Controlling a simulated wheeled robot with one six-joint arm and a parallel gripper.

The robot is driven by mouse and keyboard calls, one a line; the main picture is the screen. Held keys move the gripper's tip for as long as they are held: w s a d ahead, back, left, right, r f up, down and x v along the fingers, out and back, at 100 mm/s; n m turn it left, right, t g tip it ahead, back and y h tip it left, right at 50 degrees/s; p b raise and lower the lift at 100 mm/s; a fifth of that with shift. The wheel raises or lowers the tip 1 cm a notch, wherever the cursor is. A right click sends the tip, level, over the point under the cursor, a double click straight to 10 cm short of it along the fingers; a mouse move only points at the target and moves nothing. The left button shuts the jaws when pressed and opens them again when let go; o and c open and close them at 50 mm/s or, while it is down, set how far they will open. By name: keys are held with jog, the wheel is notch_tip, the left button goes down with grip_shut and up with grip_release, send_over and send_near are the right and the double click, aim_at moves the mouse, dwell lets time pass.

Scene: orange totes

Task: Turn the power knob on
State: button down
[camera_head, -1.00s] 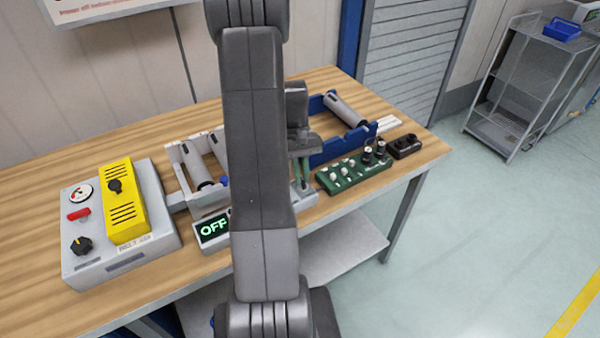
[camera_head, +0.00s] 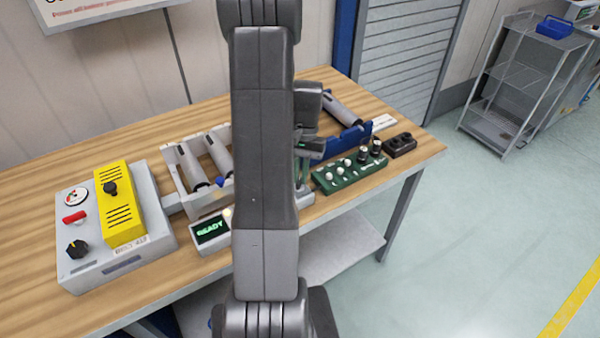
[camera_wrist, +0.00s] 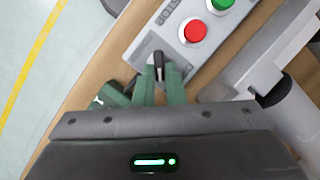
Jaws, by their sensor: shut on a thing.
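The power knob (camera_wrist: 158,60) is black with a pale line and sits on a light grey control box (camera_wrist: 150,42), beside a red button (camera_wrist: 195,31) and a green button (camera_wrist: 222,3). My gripper (camera_wrist: 159,76) is shut on the knob, with one green finger on each side of it. In the head view the gripper (camera_head: 302,168) is at the right end of the box, partly behind my arm, and the knob is hidden. The box's display (camera_head: 211,229) reads READY in green, and a small yellowish light glows beside it.
A grey box (camera_head: 75,270) with a yellow cover (camera_head: 121,205), red switch and black knob stands at the left. Rollers in a frame (camera_head: 188,160) are behind the control box. A green pegged board (camera_head: 335,183) and black block (camera_head: 400,145) sit close on the right.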

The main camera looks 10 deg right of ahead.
dwell(0.3)
jog(key=c, duration=1.5)
grip_release()
jog(key=shift+r, duration=0.1)
jog(key=b+v, duration=0.1)
jog(key=v, duration=1.2)
jog(key=shift+r, duration=0.4)
jog(key=shift+w+f, duration=0.1)
jog(key=p+x, duration=0.1)
jog(key=x, duration=1.2)
jog(key=shift+f, duration=0.4)
jog(key=shift+r, duration=0.1)
